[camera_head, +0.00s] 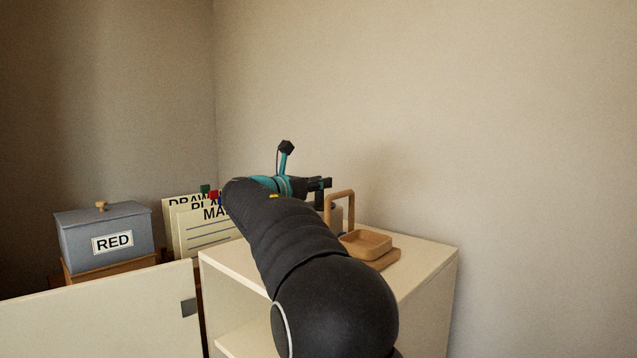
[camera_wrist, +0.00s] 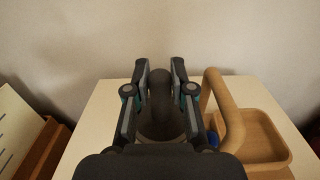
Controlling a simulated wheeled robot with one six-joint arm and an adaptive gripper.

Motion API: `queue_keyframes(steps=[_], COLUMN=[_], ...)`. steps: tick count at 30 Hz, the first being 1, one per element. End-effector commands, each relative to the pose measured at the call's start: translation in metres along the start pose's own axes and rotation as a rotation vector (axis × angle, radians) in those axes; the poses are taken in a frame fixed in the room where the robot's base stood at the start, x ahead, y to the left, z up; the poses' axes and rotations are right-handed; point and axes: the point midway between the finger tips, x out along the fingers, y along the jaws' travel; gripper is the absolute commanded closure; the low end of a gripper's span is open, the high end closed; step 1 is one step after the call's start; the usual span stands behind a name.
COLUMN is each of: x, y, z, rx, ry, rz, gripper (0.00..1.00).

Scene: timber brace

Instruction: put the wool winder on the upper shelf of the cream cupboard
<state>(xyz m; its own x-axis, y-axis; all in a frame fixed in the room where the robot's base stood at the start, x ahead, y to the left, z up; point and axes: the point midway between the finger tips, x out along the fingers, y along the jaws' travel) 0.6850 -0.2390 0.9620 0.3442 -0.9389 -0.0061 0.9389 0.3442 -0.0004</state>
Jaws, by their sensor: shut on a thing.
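My gripper (camera_head: 325,184) is above the top of the cream cupboard (camera_head: 430,268). In the wrist view its two fingers (camera_wrist: 160,75) are shut on a dark grey, rounded upright thing (camera_wrist: 160,95), which I take to be the wool winder. Its lower part widens between the fingers and is partly hidden by my gripper. In the head view a small grey part shows below the fingers, mostly hidden by my arm. I cannot tell whether it touches the cupboard top. The cupboard's front is open, and a shelf edge (camera_head: 238,346) shows inside at the picture's bottom.
A wooden piece with a tall loop and a shallow tray (camera_head: 367,243) stands on the cupboard top, close right of my gripper. A cream panel (camera_head: 100,315) with a dark catch stands at left. Behind it are a grey RED box (camera_head: 105,240) and labelled cards (camera_head: 205,235).

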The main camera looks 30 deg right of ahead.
Motion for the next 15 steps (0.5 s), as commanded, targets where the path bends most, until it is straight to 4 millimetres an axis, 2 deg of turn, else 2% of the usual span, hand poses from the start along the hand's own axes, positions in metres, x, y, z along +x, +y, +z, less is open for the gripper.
queue_keyframes(steps=[1, 3, 4, 15], x=[0.0, 0.0, 0.0, -0.0017], y=[0.0, 0.0, 0.0, 0.0003], z=[-0.0013, -0.0009, -0.0009, 0.0012], rx=[0.0, 0.0, 0.0, 0.0], ry=[0.0, 0.0, 0.0, 0.0], rz=[0.0, 0.0, 0.0, 0.001], gripper=[0.75, 0.57, 0.52, 0.52])
